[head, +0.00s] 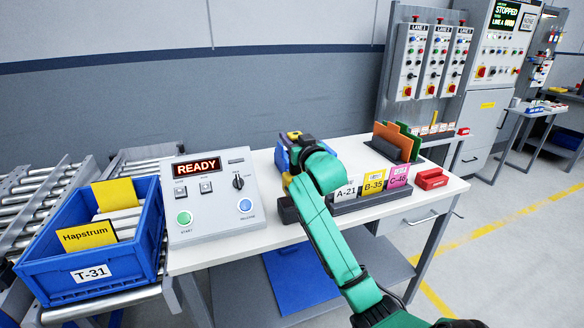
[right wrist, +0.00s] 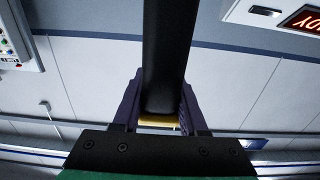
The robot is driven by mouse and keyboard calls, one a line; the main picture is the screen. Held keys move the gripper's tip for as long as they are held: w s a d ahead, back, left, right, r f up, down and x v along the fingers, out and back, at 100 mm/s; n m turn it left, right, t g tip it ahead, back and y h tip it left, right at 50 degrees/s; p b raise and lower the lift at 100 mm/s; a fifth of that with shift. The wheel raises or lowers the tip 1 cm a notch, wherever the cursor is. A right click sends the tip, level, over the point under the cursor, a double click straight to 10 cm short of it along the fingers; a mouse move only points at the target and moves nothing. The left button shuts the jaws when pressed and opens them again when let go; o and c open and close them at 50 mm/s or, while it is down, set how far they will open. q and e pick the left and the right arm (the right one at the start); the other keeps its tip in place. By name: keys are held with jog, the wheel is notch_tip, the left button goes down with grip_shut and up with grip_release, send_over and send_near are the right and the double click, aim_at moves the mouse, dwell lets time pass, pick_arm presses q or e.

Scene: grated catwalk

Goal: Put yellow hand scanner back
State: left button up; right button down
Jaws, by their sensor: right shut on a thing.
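The yellow hand scanner (head: 293,135) shows only in part at the middle of the workbench in the head view; my right gripper (head: 290,158) and wrist cover most of it. In the right wrist view my right gripper (right wrist: 160,108) is shut on its black, handle-like part (right wrist: 166,50), and a yellow bit (right wrist: 158,122) shows between the fingers. A black block (head: 287,210) is at the bench's front edge just below the gripper; I cannot tell whether it touches the scanner. My left gripper is not in view.
A control box (head: 211,200) reading READY stands left of the gripper. A blue T-31 crate (head: 35,275) is on the rollers farther left. A card rack (head: 365,202) with labels A-21, B-35 and C-46, and a red block (head: 431,179), stand close on the right.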

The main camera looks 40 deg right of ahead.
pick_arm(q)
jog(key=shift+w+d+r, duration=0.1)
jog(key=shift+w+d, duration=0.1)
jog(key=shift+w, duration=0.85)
pick_arm(e)
notch_tip(320, 180, down, 8)
jog(key=shift+w, duration=0.2)
jog(key=shift+d+f, duration=0.1)
jog(key=shift+f, duration=0.05)
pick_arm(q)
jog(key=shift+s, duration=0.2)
pick_arm(e)
jog(key=shift+c, duration=2.2)
grip_release()
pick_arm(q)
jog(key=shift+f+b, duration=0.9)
pick_arm(e)
jog(key=v, duration=1.2)
